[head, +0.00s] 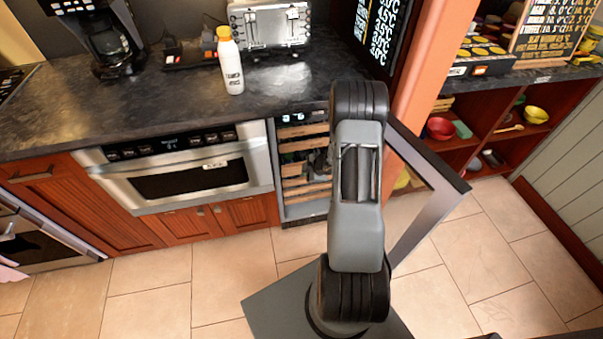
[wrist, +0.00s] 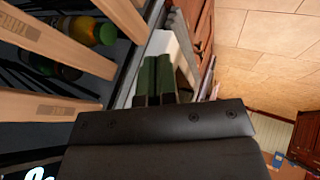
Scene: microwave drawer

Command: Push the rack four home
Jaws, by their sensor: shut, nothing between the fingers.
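The wine cooler (head: 279,185) stands open under the counter, with several wooden-fronted racks (head: 306,190) stacked inside. Which one is rack four I cannot tell. In the wrist view, wooden rack fronts (wrist: 50,45) cross the left side, with bottles (wrist: 85,30) lying behind them. My gripper (wrist: 157,78) is shut and empty, its green-dark fingers close together beside the cooler's side edge. In the head view my gripper (head: 319,160) is at the cooler's opening, partly hidden by my arm. Whether it touches a rack I cannot tell.
The cooler's glass door (head: 425,195) stands open to the right, behind my arm. A microwave drawer (head: 185,172) is left of the cooler. A white bottle (head: 231,68) and a toaster (head: 270,25) stand on the counter above. Tiled floor in front is clear.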

